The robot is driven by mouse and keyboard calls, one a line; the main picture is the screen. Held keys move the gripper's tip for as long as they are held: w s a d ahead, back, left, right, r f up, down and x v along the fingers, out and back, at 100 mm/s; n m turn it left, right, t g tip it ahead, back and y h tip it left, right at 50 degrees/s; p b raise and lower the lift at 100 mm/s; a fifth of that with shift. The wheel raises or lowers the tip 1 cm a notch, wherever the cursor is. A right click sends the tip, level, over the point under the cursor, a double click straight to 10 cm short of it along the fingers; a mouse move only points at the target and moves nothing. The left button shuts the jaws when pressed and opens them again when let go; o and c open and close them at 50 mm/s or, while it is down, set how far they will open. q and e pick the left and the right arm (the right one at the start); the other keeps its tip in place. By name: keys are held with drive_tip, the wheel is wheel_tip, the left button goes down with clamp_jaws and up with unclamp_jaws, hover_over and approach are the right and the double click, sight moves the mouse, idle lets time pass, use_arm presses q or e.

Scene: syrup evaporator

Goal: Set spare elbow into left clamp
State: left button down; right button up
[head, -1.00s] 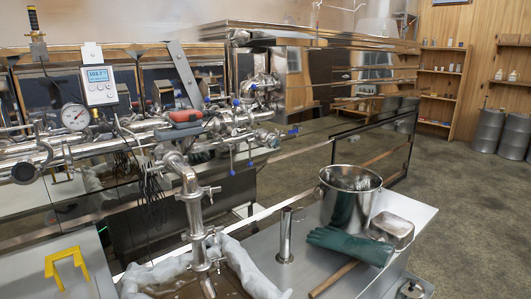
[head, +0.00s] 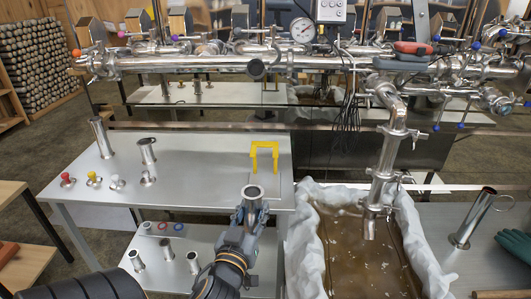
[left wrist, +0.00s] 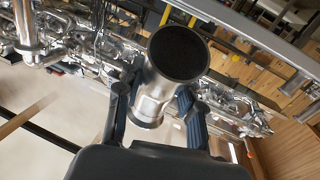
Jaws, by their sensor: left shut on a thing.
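My left gripper (head: 250,212) is shut on a shiny metal pipe fitting, the elbow (head: 253,193), in the lower middle of the head view. The left wrist view shows the elbow (left wrist: 152,95) between my left fingers (left wrist: 152,108), its round, dark mouth facing the camera. The elbow is held below and left of the steel pipework (head: 190,64), apart from it. An open, downward-facing pipe end (head: 257,69) shows on the pipework. Clamped joints also show on the vertical drop pipe (head: 386,160); I cannot tell which is the left clamp. My right gripper is not in view.
A steel table (head: 190,185) at left carries a bent metal pipe (head: 148,151), a straight tube (head: 102,138) and a yellow bracket (head: 264,150). A lower shelf (head: 215,245) holds several short metal pieces. A cloth-lined trough (head: 300,240) of brown liquid stands right of my left gripper.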

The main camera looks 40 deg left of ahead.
use_arm(q)
drive_tip(key=shift+a+r+n+y, duration=0.15)
drive_tip(key=shift+a+n+y, duration=0.15)
drive_tip(key=shift+a, duration=0.45)
drive_tip(key=shift+w+a+r, duration=0.1)
drive_tip(key=shift+w+a, duration=0.05)
drive_tip(key=shift+w, duration=0.15)
drive_tip(key=p+x, duration=0.2)
drive_tip(key=x, duration=1.4)
drive_tip(key=shift+w+a+p, duration=0.2)
drive_tip(key=shift+p, duration=0.15)
drive_tip(key=shift+w+a+p, duration=0.15)
drive_tip(key=shift+w+p, duration=0.15)
drive_tip(key=shift+p, duration=0.05)
